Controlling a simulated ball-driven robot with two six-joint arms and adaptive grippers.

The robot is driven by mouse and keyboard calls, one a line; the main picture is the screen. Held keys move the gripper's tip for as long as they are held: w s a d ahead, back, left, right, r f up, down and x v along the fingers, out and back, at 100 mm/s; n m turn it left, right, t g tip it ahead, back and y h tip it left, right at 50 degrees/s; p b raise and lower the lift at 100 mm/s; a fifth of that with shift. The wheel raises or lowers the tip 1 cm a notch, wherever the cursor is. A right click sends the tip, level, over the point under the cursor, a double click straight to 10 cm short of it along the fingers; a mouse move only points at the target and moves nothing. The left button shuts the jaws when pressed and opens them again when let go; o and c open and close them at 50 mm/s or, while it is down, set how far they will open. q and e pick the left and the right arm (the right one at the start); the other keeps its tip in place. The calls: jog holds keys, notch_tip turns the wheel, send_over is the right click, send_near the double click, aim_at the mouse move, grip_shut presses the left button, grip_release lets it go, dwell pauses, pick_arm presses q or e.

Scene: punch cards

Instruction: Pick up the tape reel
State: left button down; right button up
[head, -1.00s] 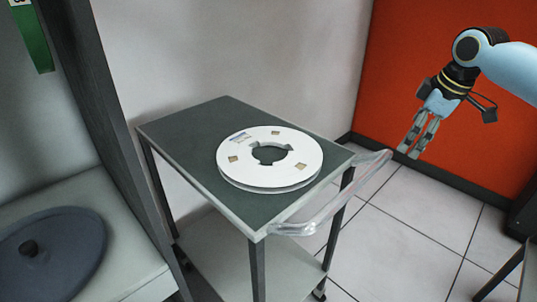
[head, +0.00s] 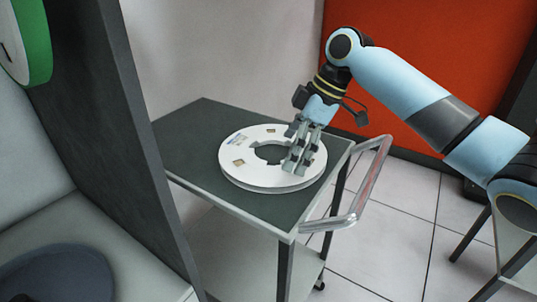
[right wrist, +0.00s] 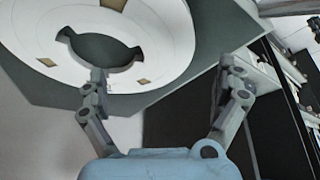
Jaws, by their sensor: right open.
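The tape reel (head: 248,175) is a white flat ring with a dark centre hole and small tan squares. It lies flat on the dark top of the cart (head: 190,130). In the head view my right gripper (head: 295,168) is over the reel's right part and hides some of it. In the right wrist view the gripper (right wrist: 160,78) has its fingers wide apart with nothing between them. One fingertip overlaps the reel (right wrist: 165,35) near its hole, and the other is past its outer edge. Whether they touch the reel I cannot tell. My left gripper is not in view.
A grey cabinet panel (head: 95,110) stands at the left, with a green-rimmed reel (head: 35,45) and a dark round disc (head: 60,275). An orange-red panel (head: 440,60) stands behind.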

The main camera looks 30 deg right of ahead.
aim_at(276, 173)
jog(key=shift+w+a+f, duration=0.15)
jog(key=shift+a+f, duration=0.1)
jog(key=shift+f, duration=0.15)
jog(key=shift+w+a+f, duration=0.1)
jog(key=shift+a+f, duration=0.05)
jog(key=shift+f, duration=0.1)
jog(key=x, duration=0.5)
jog(key=shift+a+r, duration=0.1)
jog(key=shift+a, duration=0.05)
jog(key=c, duration=1.1)
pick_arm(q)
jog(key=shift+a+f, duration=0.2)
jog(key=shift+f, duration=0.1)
pick_arm(e)
jog(key=c, duration=0.8)
